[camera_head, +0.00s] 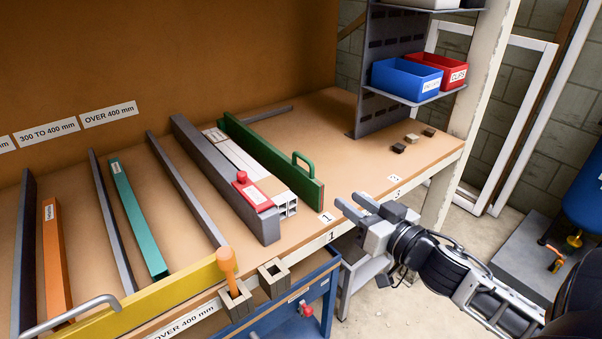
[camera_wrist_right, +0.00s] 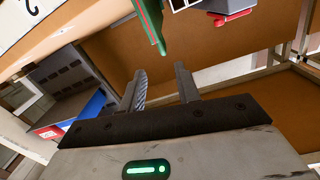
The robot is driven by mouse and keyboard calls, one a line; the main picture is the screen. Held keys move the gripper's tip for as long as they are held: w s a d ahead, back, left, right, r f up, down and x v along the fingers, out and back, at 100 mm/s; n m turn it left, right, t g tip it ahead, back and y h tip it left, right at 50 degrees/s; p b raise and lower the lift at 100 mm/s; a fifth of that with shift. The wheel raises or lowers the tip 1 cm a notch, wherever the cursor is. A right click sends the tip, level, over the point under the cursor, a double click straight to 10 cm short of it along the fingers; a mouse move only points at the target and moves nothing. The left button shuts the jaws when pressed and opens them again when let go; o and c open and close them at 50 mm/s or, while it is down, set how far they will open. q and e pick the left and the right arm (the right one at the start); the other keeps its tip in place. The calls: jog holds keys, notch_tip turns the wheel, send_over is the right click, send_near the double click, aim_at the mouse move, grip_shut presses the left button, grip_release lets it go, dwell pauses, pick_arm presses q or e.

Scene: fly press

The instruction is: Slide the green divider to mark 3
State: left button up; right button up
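The green divider (camera_head: 268,158) stands upright on the wooden bench, with a loop handle (camera_head: 303,162) near its front end. It lies right beside a bundle of white square tubes (camera_head: 248,160). In the right wrist view the divider (camera_wrist_right: 152,24) shows at the top. A label reading 1 (camera_head: 331,236) is on the front edge below the divider's end; another label (camera_head: 397,194), to its right, is too small to read surely. A mark 2 (camera_wrist_right: 31,7) shows in the right wrist view. My right gripper (camera_head: 351,203) is open and empty, in front of the edge, apart from the divider. My left gripper is out of view.
Blue (camera_head: 406,79) and red (camera_head: 441,70) bins sit on a shelf at the right. Bench surface right of the divider (camera_head: 345,150) is clear. A yellow divider (camera_head: 165,297) stands at front left.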

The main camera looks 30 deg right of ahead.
aim_at(311, 164)
jog(key=w, duration=0.5)
jog(key=w+r, duration=0.1)
jog(key=w, duration=0.5)
jog(key=w+a+p, duration=0.1)
jog(key=w, duration=0.4)
jog(key=shift+w+r, duration=0.2)
jog(key=shift+r, duration=0.1)
grip_shut()
